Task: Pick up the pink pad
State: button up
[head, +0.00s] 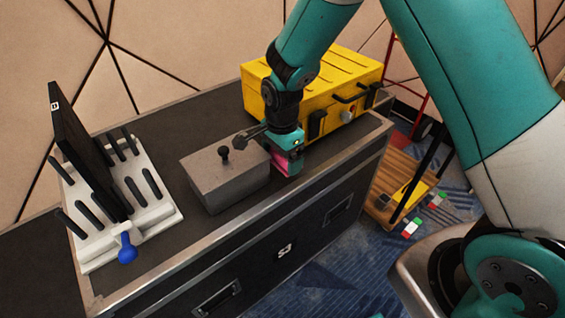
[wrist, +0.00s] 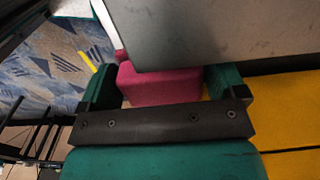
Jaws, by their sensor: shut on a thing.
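The pink pad (head: 281,168) shows as a small pink patch at my gripper (head: 286,160), to the right of a grey box. In the wrist view the pink pad (wrist: 160,84) lies between the two green fingers of my gripper (wrist: 163,88). My gripper is shut on the pad. The gripper hides much of the pad in the head view, and I cannot tell whether the pad touches the case top below.
A grey box (head: 222,180) with a black knob stands close beside my gripper. A yellow case (head: 325,85) is behind it. A white rack (head: 150,212) with black pegs and a blue-handled item (head: 127,248) are at left. The black case's metal-trimmed edge (head: 330,178) lies just right.

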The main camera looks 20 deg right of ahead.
notch_tip(320, 180, up, 17)
jog(key=shift+f+p, duration=0.2)
jog(key=shift+p, duration=0.2)
